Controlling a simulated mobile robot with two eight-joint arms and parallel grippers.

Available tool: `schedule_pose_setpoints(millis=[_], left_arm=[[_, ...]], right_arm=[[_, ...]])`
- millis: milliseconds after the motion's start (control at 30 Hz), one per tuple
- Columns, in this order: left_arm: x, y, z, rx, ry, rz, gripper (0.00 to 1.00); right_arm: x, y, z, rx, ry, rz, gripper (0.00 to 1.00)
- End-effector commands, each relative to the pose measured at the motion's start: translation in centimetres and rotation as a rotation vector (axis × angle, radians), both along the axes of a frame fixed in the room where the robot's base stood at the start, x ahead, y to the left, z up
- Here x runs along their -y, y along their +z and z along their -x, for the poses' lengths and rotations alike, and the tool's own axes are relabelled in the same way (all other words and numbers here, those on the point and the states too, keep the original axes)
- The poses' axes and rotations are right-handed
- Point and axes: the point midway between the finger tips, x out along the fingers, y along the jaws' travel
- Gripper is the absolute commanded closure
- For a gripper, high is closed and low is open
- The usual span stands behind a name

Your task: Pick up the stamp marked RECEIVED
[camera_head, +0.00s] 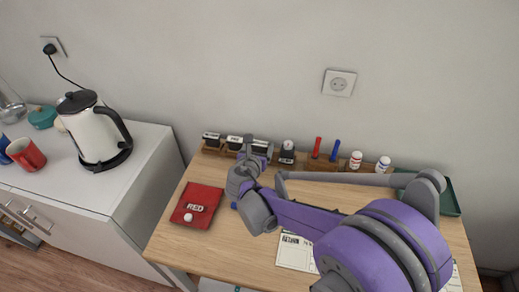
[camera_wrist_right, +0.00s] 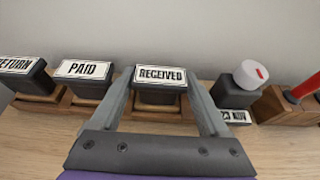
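The stamp marked RECEIVED (camera_wrist_right: 160,77) is a dark block with a white label on top, upright in a wooden rack (camera_wrist_right: 83,107). In the head view the stamp (camera_head: 261,146) is partly hidden by my right gripper. My right gripper (camera_wrist_right: 160,86) has its two grey fingers apart, one on each side of the RECEIVED stamp. Whether the fingertips touch it I cannot tell. In the head view this gripper (camera_head: 251,150) points down at the rack. My left gripper is not in view.
Stamps marked PAID (camera_wrist_right: 83,70) and RETURN (camera_wrist_right: 22,66) stand to the left. A date stamp (camera_wrist_right: 232,100) with a white knob is close on the right. A red pad (camera_head: 197,205) lies at the desk's left. A kettle (camera_head: 95,131) stands on the cabinet.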

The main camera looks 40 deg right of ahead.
Motion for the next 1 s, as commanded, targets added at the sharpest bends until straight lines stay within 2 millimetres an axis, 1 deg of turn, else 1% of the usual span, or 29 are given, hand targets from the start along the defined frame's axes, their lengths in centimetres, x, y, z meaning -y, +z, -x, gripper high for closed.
schedule_pose_setpoints(millis=[33,167,200,267,300,333,533,633,733,900,1000], left_arm=[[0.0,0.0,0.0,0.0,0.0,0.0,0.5],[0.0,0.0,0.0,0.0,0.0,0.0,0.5],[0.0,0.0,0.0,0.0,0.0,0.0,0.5],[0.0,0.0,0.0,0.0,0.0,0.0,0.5],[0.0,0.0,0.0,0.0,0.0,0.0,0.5],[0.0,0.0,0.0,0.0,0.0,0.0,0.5],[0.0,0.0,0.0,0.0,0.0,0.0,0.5],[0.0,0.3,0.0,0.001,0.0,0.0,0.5],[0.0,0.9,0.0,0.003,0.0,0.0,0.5],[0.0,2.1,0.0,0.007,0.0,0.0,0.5],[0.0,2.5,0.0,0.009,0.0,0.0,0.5]], right_arm=[[0.0,0.0,0.0,0.0,0.0,0.0,0.32],[0.0,0.0,0.0,0.0,0.0,0.0,0.56],[0.0,0.0,0.0,0.0,0.0,0.0,0.63],[0.0,0.0,0.0,0.0,0.0,0.0,0.74],[0.0,0.0,0.0,0.0,0.0,0.0,0.81],[0.0,0.0,0.0,0.0,0.0,0.0,0.83],[0.0,0.0,0.0,-0.001,0.0,-0.001,0.83],[0.0,0.8,0.0,0.001,0.0,-0.001,0.83],[0.0,2.4,0.0,0.001,0.0,-0.001,0.83],[0.0,6.1,0.0,0.001,0.0,-0.001,0.83],[0.0,7.9,0.0,0.0,0.0,0.0,0.83]])
